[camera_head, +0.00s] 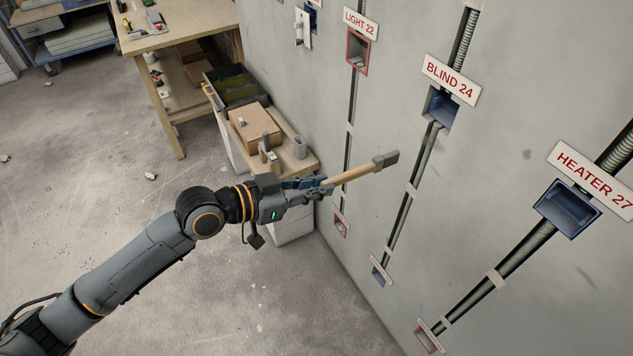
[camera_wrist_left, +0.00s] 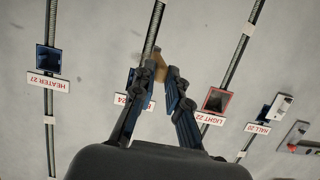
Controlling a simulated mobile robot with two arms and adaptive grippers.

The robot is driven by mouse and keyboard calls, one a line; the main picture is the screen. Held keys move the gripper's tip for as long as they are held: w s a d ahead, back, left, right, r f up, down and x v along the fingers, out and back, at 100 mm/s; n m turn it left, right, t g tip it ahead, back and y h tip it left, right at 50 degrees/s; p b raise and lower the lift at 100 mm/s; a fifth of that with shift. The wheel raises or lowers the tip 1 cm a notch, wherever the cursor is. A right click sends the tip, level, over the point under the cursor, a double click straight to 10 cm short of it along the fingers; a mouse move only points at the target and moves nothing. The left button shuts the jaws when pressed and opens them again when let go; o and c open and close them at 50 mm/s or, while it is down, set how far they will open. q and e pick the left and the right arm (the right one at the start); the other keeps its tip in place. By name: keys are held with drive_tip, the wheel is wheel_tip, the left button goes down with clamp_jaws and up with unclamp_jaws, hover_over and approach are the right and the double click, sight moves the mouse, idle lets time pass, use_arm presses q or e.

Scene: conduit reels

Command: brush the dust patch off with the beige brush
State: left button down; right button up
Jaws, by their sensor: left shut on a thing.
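My left gripper (camera_head: 322,188) is shut on the beige brush (camera_head: 352,174), gripping it near one end of the handle. The brush points right and slightly up, with its grey-brown head (camera_head: 386,160) in front of the grey wall. Whether the head touches the wall cannot be told. In the left wrist view the gripper (camera_wrist_left: 163,78) shows with a beige-brown part of the brush (camera_wrist_left: 152,63) between and beyond the fingertips. No dust patch can be made out for certain; a few faint darker smudges mark the wall. My right gripper is not in view.
The wall (camera_head: 490,130) carries conduits and wall boxes labelled LIGHT 22 (camera_head: 360,23), BLIND 24 (camera_head: 451,80) and HEATER 27 (camera_head: 594,178). A low bench (camera_head: 296,160) with a cardboard box (camera_head: 252,128) stands behind the gripper. A wooden workbench (camera_head: 195,18) stands farther back. Floor at left is mostly clear.

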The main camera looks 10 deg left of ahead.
sight(340, 174)
use_arm(q)
drive_tip(key=shift+w+d+r, duration=0.3)
drive_tip(key=shift+w+r, duration=0.3)
drive_tip(key=shift+r, duration=0.1)
drive_tip(key=shift+w+d+p, duration=0.2)
drive_tip(key=shift+w+d, duration=0.45)
drive_tip(key=shift+d, duration=0.25)
drive_tip(key=shift+w+d+p, duration=0.15)
drive_tip(key=shift+w+d, duration=0.45)
drive_tip(key=shift+d, duration=0.3)
drive_tip(key=shift+w+d+f, duration=0.1)
drive_tip(key=shift+d, duration=0.05)
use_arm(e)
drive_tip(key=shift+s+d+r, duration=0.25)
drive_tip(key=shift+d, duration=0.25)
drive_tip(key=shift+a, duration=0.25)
use_arm(q)
drive_tip(key=shift+w+d, duration=0.3)
drive_tip(key=shift+d, duration=0.1)
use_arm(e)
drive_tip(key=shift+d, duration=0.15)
